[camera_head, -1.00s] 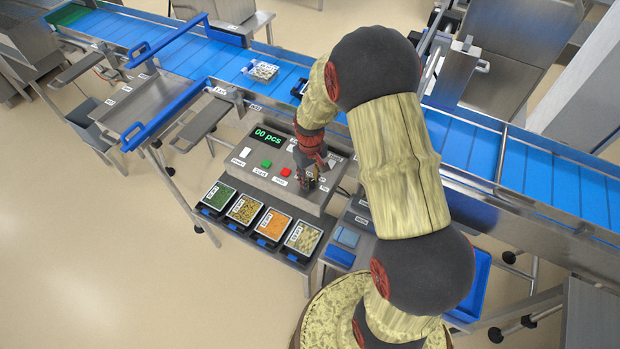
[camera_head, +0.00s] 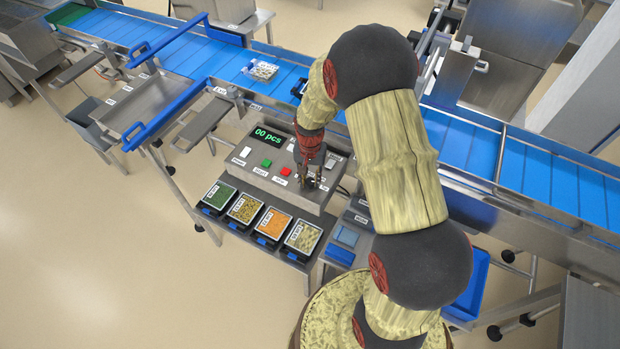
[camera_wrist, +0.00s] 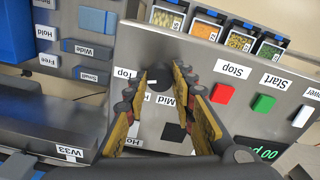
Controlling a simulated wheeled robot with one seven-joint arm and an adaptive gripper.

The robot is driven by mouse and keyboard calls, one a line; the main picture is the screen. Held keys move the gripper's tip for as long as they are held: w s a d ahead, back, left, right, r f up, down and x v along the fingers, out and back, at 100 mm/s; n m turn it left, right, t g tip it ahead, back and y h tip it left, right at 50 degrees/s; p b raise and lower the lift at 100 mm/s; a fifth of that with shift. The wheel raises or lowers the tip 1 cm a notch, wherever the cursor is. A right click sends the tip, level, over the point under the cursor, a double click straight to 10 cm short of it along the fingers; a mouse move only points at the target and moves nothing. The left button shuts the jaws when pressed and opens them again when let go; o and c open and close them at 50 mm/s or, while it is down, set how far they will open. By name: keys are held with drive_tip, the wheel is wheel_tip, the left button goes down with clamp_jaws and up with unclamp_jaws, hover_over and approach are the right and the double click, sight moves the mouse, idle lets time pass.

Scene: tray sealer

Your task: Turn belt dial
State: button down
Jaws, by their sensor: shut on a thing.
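The belt dial is a dark round knob (camera_wrist: 160,76) with a white mark, on the sloped grey control panel (camera_wrist: 225,62). In the wrist view the labels Top and Mid stand beside it. My gripper (camera_wrist: 158,80) reaches down to the panel with its fingers on either side of the dial, shut on it. In the head view my gripper (camera_head: 312,184) is at the panel's right part and hides the dial. The display (camera_head: 269,136) reads 00 pcs.
A green button (camera_wrist: 264,104) and a red button (camera_wrist: 223,93) sit near the gripper. Several food trays stand along the panel's front, one with orange contents (camera_head: 272,224). The blue conveyor belt (camera_head: 205,60) runs behind, carrying a packet (camera_head: 264,71). A separate switch box (camera_wrist: 92,20) is close by.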

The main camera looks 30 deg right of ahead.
sight(310, 181)
idle(0.4)
drive_tip(key=c, duration=1.6)
unclamp_jaws()
drive_tip(key=shift+o, duration=0.6)
wheel_tip(310, 181, up, 12)
